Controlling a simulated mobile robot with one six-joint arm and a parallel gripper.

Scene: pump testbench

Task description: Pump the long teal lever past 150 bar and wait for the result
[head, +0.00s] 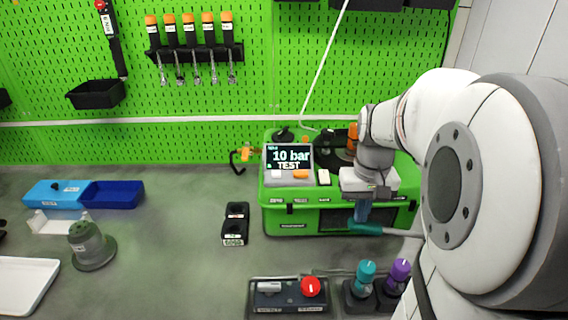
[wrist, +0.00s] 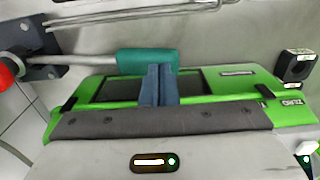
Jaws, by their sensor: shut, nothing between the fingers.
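The long lever has a teal grip (head: 367,228) at the front right of the green pump testbench (head: 290,222), and its grey rod runs off to the right. In the wrist view the teal grip (wrist: 148,61) lies across the tips of my gripper (wrist: 159,72). My gripper (head: 361,215) is shut with nothing between its blue fingers. Its tips are at the teal grip; I cannot tell whether they touch it. The display (head: 289,157) on the testbench reads 10 bar and TEST.
A dark panel with a red knob (head: 310,287) stands at the front, beside teal-capped (head: 365,272) and purple-capped (head: 400,269) items. A black two-hole block (head: 235,224) is left of the testbench. Blue trays (head: 112,193) lie far left.

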